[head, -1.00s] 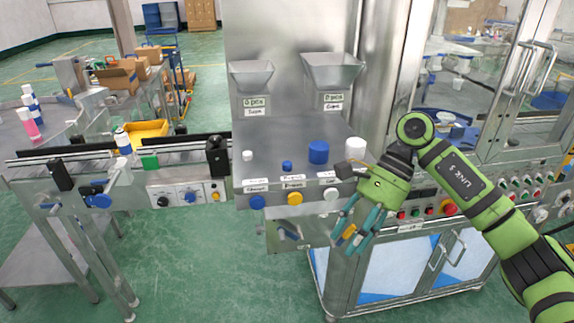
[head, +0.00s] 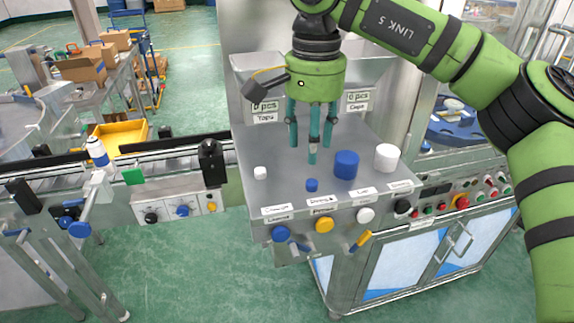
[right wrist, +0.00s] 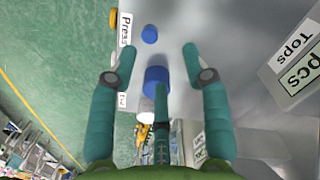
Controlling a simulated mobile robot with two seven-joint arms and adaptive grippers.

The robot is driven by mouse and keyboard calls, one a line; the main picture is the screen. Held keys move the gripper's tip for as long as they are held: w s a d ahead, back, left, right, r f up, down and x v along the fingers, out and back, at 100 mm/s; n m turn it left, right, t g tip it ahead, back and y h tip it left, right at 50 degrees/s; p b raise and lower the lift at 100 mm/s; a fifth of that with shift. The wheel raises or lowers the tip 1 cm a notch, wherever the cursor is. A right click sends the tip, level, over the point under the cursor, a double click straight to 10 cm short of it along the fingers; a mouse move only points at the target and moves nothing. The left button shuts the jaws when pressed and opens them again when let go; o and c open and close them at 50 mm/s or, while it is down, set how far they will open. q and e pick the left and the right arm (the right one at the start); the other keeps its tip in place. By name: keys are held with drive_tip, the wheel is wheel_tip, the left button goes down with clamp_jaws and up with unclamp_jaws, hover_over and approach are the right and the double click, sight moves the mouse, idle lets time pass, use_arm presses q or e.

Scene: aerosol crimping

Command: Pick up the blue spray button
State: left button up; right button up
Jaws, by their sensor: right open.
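The blue spray button is most likely the small blue cylinder (head: 312,185) standing on the grey metal worktop near its front edge. It also shows at the top of the right wrist view (right wrist: 149,34). My right gripper (head: 312,148) points down above the worktop with its teal fingers spread and nothing between them. In the head view its fingertips appear just above and behind the small blue cylinder. In the right wrist view the fingers (right wrist: 160,60) are apart, and the cylinder lies ahead of them. My left gripper is not in view.
A larger blue cylinder (head: 346,165) and a white one (head: 387,158) stand right of the button. A small white piece (head: 260,173) stands left of it. Labels and knobs line the front edge. Two hoppers rise behind. A conveyor (head: 180,155) runs left.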

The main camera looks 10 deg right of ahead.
sight(312, 181)
drive_tip(key=shift+f, duration=0.1)
drive_tip(key=f, duration=0.1)
drive_tip(key=s+f+p, duration=0.2)
drive_tip(key=shift+d+f, duration=0.2)
drive_tip(key=shift+w+f+p, duration=0.25)
drive_tip(key=shift+f+p, duration=0.25)
drive_tip(key=shift+f, duration=0.75)
drive_tip(key=shift+a+f, duration=0.1)
drive_tip(key=shift+f, duration=0.15)
drive_tip(key=shift+c, duration=1)
drive_tip(key=c, duration=0.5)
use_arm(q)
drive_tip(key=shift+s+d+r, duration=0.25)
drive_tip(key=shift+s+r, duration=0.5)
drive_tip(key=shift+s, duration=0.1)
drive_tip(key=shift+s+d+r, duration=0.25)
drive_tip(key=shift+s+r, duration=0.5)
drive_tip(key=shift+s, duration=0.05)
use_arm(e)
drive_tip(key=shift+c, duration=0.3)
